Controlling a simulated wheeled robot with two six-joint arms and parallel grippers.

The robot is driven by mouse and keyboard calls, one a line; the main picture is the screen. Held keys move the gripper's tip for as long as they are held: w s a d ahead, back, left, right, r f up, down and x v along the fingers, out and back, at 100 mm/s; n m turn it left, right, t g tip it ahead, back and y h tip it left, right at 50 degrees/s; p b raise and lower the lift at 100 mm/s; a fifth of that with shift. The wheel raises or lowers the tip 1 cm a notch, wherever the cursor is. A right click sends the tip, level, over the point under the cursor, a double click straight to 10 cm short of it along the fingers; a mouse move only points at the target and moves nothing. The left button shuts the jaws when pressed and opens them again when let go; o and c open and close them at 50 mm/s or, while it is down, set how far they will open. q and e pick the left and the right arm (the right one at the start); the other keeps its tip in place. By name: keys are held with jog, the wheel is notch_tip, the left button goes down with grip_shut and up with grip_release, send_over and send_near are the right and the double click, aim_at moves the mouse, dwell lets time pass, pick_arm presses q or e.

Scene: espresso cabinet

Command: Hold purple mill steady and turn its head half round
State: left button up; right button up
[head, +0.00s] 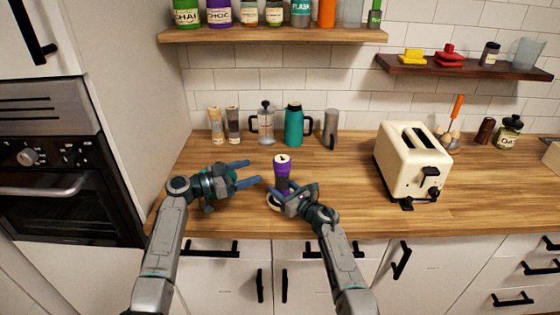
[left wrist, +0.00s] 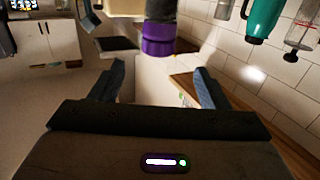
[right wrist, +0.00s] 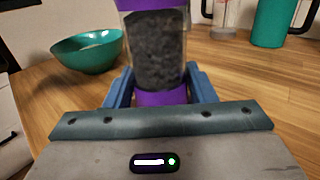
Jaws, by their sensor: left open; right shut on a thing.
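The purple mill (head: 282,162) stands upright on the wooden counter, with a purple head on top. In the right wrist view its clear body (right wrist: 157,52) holds dark contents above a purple base. My right gripper (head: 287,191) is shut on the mill low down, with its fingers on either side of the base. My left gripper (head: 254,173) is open and empty to the left of the mill, its fingers pointing at it. In the left wrist view the purple head (left wrist: 158,38) lies beyond the gap between the open fingers, apart from them.
A cream toaster (head: 405,160) stands to the right. Two small mills (head: 225,125), a French press (head: 265,124), a teal flask (head: 294,125) and a grey container (head: 330,129) stand behind. A green bowl (right wrist: 86,54) shows in the right wrist view. Counter between mill and toaster is clear.

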aim_at(282, 158)
pick_arm(q)
jog(key=shift+n+t, duration=0.3)
jog(key=shift+t, duration=0.3)
jog(key=x, duration=1.1)
jog(key=shift+s+d+r, duration=0.2)
jog(key=shift+d, duration=0.25)
jog(key=shift+c, duration=0.2)
jog(key=c, duration=0.9)
jog(key=shift+c, duration=0.2)
